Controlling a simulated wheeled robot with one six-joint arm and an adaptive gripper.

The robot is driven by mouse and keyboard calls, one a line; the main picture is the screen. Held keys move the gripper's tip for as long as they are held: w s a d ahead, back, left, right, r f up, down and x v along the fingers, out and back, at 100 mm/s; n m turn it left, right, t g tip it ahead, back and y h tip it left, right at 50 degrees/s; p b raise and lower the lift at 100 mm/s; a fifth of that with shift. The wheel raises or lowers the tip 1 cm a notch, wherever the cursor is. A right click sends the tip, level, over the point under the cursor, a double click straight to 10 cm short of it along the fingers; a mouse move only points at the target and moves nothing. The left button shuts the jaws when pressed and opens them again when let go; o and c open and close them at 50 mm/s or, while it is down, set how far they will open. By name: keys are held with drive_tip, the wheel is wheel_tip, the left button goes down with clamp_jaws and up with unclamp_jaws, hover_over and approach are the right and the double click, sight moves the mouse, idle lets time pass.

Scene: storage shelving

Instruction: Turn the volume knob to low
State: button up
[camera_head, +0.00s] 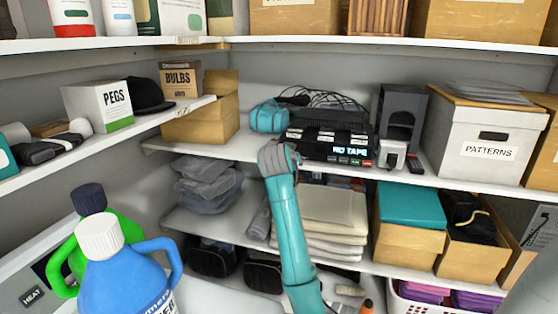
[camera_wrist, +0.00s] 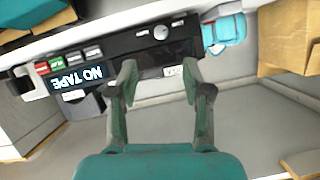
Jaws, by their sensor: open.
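A black tape player (camera_head: 325,143) with a lit "NO TAPE" display stands on the middle shelf. It also shows upside down in the wrist view (camera_wrist: 118,45), with a round silver knob (camera_wrist: 160,32) on its front next to small labels too small to read. My gripper (camera_wrist: 160,70) is open and empty, with its fingers pointing at the player's front and the knob beyond the fingertips. No contact shows.
A teal bag (camera_head: 268,117) sits left of the player. A dark stand (camera_head: 401,115) and a white "PATTERNS" box (camera_head: 489,141) are to the right. The middle shelf's edge (camera_head: 350,168) runs just below the player. Folded cloths (camera_head: 330,210) lie on the shelf underneath.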

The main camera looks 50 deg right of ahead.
drive_tip(key=x, duration=1)
drive_tip(key=shift+w+d+f, duration=0.15)
drive_tip(key=shift+w+d, duration=0.05)
clamp_jaws()
